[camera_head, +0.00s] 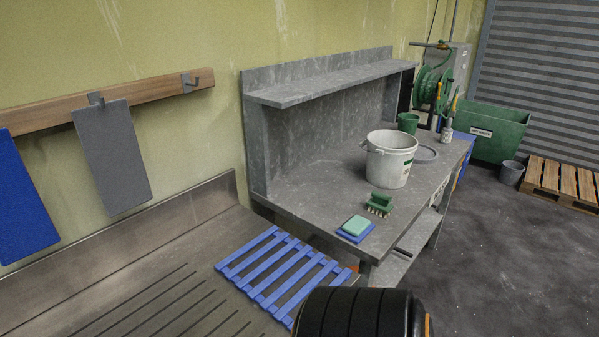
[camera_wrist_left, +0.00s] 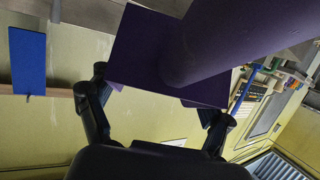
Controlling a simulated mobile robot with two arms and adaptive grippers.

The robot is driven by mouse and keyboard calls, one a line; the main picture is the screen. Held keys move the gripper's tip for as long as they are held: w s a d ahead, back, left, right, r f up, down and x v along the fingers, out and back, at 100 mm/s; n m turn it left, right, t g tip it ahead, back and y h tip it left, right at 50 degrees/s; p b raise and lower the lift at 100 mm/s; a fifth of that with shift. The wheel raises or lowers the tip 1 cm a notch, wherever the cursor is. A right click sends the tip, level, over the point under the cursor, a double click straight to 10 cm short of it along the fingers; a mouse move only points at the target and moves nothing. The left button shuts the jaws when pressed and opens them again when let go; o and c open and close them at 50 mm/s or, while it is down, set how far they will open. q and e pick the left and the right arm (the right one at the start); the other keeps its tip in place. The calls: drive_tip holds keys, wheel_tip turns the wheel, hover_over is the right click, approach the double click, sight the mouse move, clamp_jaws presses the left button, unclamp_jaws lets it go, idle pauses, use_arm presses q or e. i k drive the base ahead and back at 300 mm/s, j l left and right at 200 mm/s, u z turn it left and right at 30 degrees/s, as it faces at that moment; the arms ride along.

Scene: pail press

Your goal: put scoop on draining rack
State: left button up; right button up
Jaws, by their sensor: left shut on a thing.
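The draining rack (camera_head: 283,272) is a blue slatted rack lying at the right end of the metal drainboard in the head view. In the left wrist view my left gripper (camera_wrist_left: 160,88) is shut on a purple thing, which I take for the scoop (camera_wrist_left: 205,45). It shows a flat purple face and a thick round part running out at the top right. The scoop does not show in the head view, so its height over the rack cannot be told. My right gripper is in neither view.
A grey workbench (camera_head: 300,200) right of the rack holds a white pail (camera_head: 389,160), a green brush (camera_head: 379,203) and a green sponge (camera_head: 356,225). Grey (camera_head: 110,155) and blue (camera_head: 22,200) boards hang on the wall. My black arm part covers the bottom middle.

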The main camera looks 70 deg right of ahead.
sight(287, 298)
drive_tip(key=k+l, duration=0.1)
drive_tip(key=l, duration=0.35)
drive_tip(key=l+u, duration=0.1)
drive_tip(key=l, duration=0.3)
drive_tip(key=k+l, duration=0.15)
drive_tip(key=l, duration=0.3)
drive_tip(key=k+l+u, duration=0.1)
drive_tip(key=l, duration=0.3)
drive_tip(key=k+l, duration=0.15)
drive_tip(key=l, duration=0.3)
drive_tip(key=k+l+u, duration=0.1)
drive_tip(key=l, duration=0.3)
drive_tip(key=k+l, duration=0.15)
drive_tip(key=l, duration=0.25)
drive_tip(key=k+l+u, duration=0.1)
drive_tip(key=l, duration=0.3)
